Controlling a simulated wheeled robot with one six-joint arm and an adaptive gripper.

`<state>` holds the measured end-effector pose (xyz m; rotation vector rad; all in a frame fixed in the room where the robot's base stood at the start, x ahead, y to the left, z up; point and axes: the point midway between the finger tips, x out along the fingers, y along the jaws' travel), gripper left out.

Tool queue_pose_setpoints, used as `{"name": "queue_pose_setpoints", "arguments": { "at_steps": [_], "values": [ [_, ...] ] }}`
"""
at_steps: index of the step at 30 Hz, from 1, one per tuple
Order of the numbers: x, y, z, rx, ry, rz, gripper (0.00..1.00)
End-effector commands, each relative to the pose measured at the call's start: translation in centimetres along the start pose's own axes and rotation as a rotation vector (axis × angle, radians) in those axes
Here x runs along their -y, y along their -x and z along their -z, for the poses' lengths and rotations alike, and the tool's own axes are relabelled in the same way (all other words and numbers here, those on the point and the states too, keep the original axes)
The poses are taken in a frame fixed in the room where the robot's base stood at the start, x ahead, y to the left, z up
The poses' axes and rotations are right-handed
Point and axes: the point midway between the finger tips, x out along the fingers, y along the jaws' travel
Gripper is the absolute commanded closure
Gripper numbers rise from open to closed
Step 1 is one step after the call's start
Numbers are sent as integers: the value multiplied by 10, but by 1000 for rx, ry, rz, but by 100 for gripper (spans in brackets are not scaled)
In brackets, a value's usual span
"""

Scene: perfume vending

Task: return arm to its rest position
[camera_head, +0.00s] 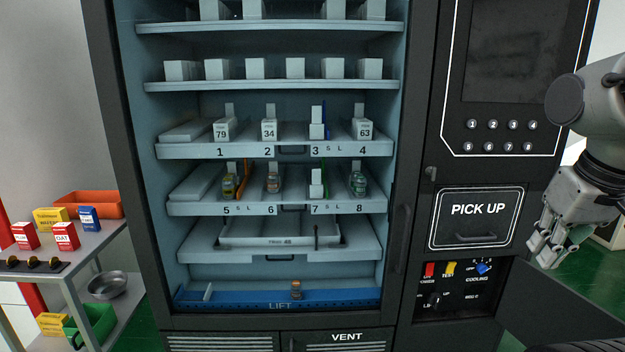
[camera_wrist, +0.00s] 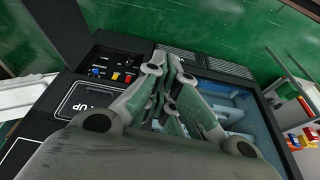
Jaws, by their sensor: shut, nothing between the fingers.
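My gripper (camera_head: 546,250) is at the right side in the head view, in front of the vending machine's right-hand panel, beside the PICK UP door (camera_head: 476,218). Its fingers point down and are shut with nothing between them. The wrist view shows the gripper (camera_wrist: 172,115) from behind, with the machine tilted beyond it. My arm comes in from the right edge of the head view. The fingers look apart from the machine, though the exact gap is hard to tell.
An open flap (camera_head: 555,305) stands out low at the right, beside red, yellow and blue switches (camera_head: 450,268). The machine's shelves (camera_head: 275,208) hold bottles and boxes. A small brown bottle (camera_head: 296,289) stands on the blue lift (camera_head: 240,299). A cart (camera_head: 95,250) with boxes stands left.

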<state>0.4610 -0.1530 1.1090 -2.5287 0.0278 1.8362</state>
Motion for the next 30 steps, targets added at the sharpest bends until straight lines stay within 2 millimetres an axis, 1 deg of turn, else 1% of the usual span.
{"name": "queue_pose_setpoints", "arguments": {
  "at_steps": [1,5,30],
  "values": [
    [1,6,1,-30,7,2,100],
    [3,13,2,-63,16,6,100],
    [4,12,2,-60,20,7,100]
  ]
}}
